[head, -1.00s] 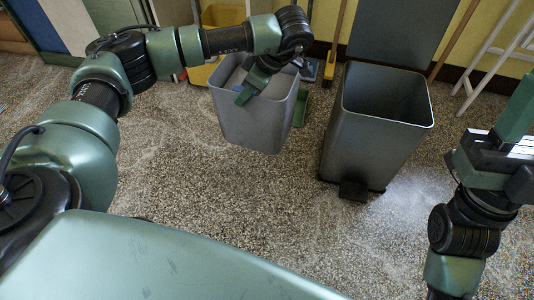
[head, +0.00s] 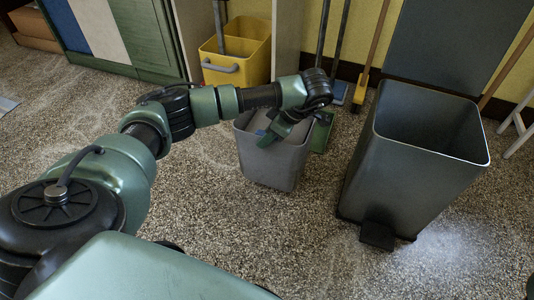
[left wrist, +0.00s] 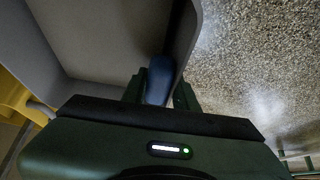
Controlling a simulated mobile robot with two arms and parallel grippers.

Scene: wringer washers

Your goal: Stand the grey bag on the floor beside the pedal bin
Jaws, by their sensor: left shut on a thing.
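The grey bag (head: 270,170) is a stiff, open-topped grey tub, upright in the middle of the head view, left of the pedal bin. My left gripper (head: 270,137) is shut on its rim. A dark blue piece (left wrist: 160,78) shows between the fingers (left wrist: 158,92) in the left wrist view, beside the bag's grey wall (left wrist: 105,40). I cannot tell whether the bag's base touches the floor. The pedal bin (head: 405,165) is dark grey, with its lid (head: 450,45) up and a black pedal (head: 377,236) at its front. My right gripper is out of view.
A yellow bucket (head: 252,55) stands behind the bag. A green cabinet (head: 155,35) is at the back left. Speckled floor (head: 270,230) is clear in front.

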